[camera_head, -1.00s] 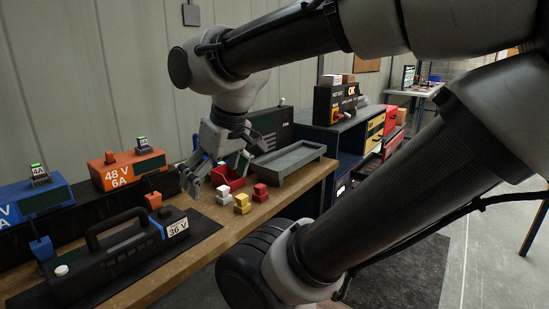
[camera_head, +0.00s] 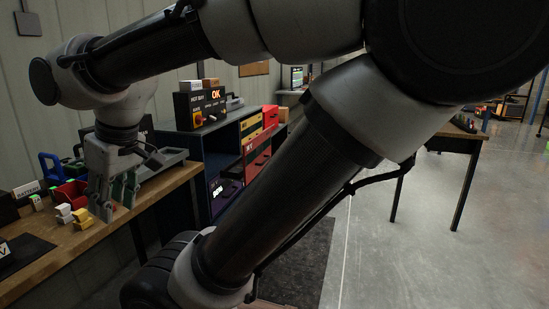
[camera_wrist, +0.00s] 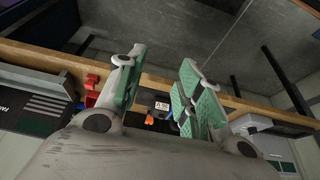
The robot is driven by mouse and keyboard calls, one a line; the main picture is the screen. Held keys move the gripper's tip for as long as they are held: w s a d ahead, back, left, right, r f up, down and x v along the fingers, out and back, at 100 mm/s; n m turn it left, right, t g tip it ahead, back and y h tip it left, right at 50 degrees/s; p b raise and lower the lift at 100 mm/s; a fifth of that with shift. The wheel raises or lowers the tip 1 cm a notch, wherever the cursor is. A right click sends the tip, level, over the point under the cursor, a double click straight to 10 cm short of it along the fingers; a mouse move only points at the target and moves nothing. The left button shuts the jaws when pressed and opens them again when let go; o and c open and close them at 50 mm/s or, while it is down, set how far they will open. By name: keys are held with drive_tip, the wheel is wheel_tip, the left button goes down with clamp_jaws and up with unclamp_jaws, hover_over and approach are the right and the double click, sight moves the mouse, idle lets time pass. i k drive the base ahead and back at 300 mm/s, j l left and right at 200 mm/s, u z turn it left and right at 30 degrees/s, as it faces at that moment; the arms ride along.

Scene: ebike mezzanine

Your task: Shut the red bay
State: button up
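The red bay (camera_head: 257,158) is a red-fronted compartment in the dark cabinet (camera_head: 196,147), below the yellow fronts, in the head view. Its front seems to stand forward a little, but how far it is open I cannot tell, and my arm covers part of the cabinet's right side. My gripper (camera_head: 115,203) hangs over the front edge of the wooden bench, left of the cabinet and well apart from the red bay. In the wrist view its two green-padded fingers (camera_wrist: 160,88) are spread with nothing held between them.
The wooden bench (camera_head: 160,190) carries a red bin (camera_head: 70,193), small yellow and white blocks (camera_head: 82,217) and a grey tray. A control box (camera_head: 203,104) with a lit OK sign tops the cabinet. A dark purple drawer (camera_head: 225,192) sits low. Clear floor lies at right, with a table (camera_head: 458,145) beyond.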

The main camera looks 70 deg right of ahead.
sight(250, 152)
drive_tip(key=k+z, duration=0.1)
drive_tip(key=z, duration=0.4)
drive_tip(key=k+l+z, duration=0.1)
drive_tip(key=z, duration=0.35)
drive_tip(key=l+z, duration=0.15)
drive_tip(key=z, duration=0.9)
drive_tip(key=i+j, duration=0.3)
drive_tip(key=i, duration=0.15)
drive_tip(key=i+j+u, duration=0.15)
drive_tip(key=i+j, duration=0.2)
drive_tip(key=i, duration=0.1)
